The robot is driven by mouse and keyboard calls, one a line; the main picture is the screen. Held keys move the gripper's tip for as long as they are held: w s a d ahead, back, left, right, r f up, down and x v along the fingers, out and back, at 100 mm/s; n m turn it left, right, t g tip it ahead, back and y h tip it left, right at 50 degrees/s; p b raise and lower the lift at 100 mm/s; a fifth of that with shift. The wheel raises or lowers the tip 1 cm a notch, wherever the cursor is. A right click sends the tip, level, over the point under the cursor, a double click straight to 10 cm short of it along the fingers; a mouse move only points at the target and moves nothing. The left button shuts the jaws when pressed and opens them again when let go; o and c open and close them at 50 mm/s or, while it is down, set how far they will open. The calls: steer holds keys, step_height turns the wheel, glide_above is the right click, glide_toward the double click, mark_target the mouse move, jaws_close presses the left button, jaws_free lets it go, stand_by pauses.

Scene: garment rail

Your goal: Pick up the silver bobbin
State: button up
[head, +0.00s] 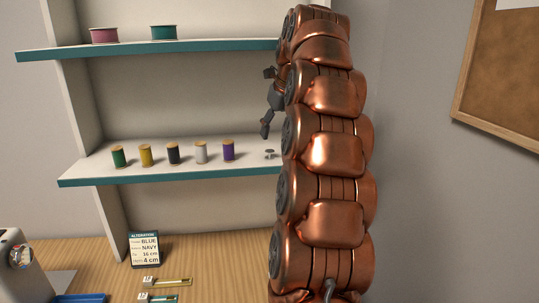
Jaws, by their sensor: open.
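A small silver bobbin (269,154) sits on the lower shelf (180,172), near its right end and close beside my arm in the picture. My gripper (267,102) shows partly at the left edge of my arm, above the bobbin in the picture. Its dark fingers are spread apart with nothing between them. The rest of the gripper is hidden behind my copper arm.
The upper shelf (220,46) holds a pink and a teal spool. An alteration card (145,250) stands on the wooden table below.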

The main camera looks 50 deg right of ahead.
mark_target(270, 151)
steer(key=shift+x, duration=1.1)
steer(key=shift+f+p, duration=0.15)
steer(key=shift+p, duration=0.2)
steer(key=shift+p+x, duration=1.05)
steer(key=shift+x, duration=1.45)
steer(key=c, duration=0.8)
